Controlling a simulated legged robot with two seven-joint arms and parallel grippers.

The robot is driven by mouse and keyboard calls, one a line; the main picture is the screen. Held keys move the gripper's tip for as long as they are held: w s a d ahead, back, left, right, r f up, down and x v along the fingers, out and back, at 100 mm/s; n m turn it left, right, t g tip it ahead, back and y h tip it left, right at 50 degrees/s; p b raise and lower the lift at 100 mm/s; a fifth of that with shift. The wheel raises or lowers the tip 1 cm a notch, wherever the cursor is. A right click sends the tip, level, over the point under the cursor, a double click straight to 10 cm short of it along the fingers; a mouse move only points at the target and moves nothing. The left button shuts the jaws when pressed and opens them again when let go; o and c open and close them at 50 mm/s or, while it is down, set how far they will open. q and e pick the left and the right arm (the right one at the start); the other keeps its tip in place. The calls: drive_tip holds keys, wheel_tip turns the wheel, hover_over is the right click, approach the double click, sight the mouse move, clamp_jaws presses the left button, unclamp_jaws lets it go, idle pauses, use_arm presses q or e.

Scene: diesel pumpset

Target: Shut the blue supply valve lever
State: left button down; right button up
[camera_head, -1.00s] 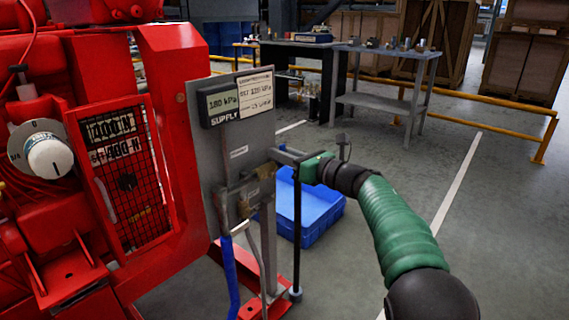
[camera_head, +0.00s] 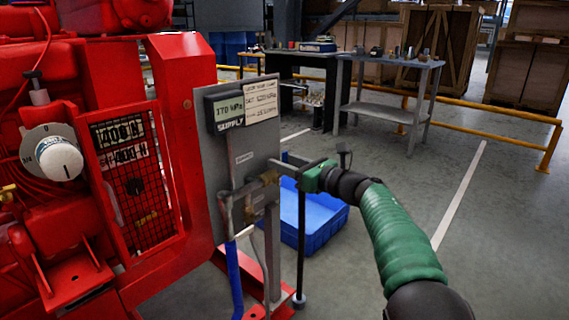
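No separate blue lever shows clearly at the valve. My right gripper (camera_head: 290,172), at the end of the green-sleeved arm, reaches in from the right with its fingers beside the brass fitting. Its finger gap and any contact are too small to tell. My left gripper is not in view.
A blue crate (camera_head: 322,238) lies on the floor behind the gripper. A thin dark post (camera_head: 301,245) stands just below it. A white dial knob (camera_head: 59,158) and mesh guard (camera_head: 135,190) are on the red machine. Benches and a yellow rail (camera_head: 480,116) stand farther back.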

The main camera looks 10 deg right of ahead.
drive_tip(key=shift+s+d+r, duration=0.2)
drive_tip(key=shift+d, duration=0.05)
drive_tip(key=p+v, duration=0.4)
drive_tip(key=v, duration=1.2)
drive_tip(key=shift+f+p, duration=0.25)
drive_tip(key=shift+p, duration=0.05)
drive_tip(key=shift+s+d, duration=0.1)
